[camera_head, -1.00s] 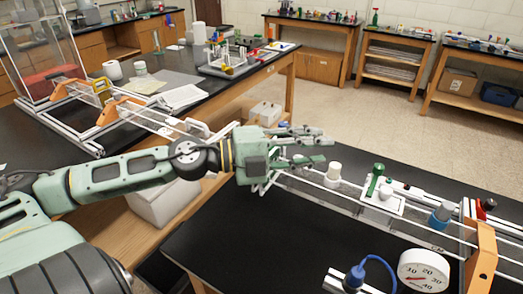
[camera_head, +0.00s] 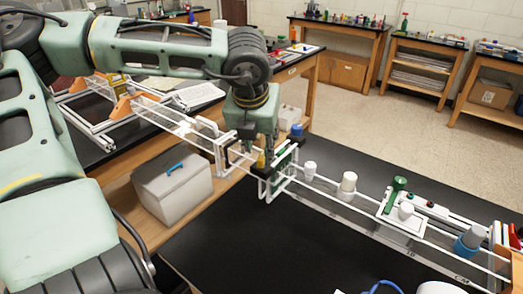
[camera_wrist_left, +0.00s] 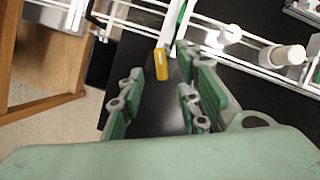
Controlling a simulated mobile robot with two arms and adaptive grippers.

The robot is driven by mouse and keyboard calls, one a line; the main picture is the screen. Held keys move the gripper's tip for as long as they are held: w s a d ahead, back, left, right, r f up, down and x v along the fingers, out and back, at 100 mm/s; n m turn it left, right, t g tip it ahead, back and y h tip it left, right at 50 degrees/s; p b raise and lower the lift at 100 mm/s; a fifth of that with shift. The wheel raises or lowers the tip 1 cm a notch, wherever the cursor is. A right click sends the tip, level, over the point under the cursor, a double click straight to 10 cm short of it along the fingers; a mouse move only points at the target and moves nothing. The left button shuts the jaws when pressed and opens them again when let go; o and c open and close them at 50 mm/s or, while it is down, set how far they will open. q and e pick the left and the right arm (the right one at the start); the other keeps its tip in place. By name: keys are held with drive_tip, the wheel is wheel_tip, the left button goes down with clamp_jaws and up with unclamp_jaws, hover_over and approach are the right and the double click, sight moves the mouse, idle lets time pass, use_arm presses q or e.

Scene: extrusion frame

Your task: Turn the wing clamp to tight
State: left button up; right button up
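A small yellow piece (camera_head: 261,160), which looks like the wing of the clamp, is on the white frame at the near left end of the right-hand bench. In the left wrist view the yellow piece (camera_wrist_left: 162,64) stands just beyond the fingertips, between their two lines. My left gripper (camera_head: 266,158) points down at this end of the frame, partly hiding it. In the left wrist view my left gripper (camera_wrist_left: 160,88) is open, with nothing between its fingers. I cannot read whether the clamp is loose or tight. My right gripper is not in view.
White rails (camera_head: 345,206) run right along the black bench (camera_head: 240,240). White knobs (camera_head: 348,182), a green-handled part (camera_head: 396,190) and a blue-grey cylinder (camera_head: 470,240) stand along them. A grey box (camera_head: 172,190) with a blue handle is at left.

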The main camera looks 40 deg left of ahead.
sight(262, 156)
use_arm(q)
drive_tip(key=shift+p+x, duration=0.4)
drive_tip(key=shift+x, duration=1.7)
drive_tip(key=shift+c, duration=0.2)
drive_tip(key=shift+d, duration=0.1)
clamp_jaws()
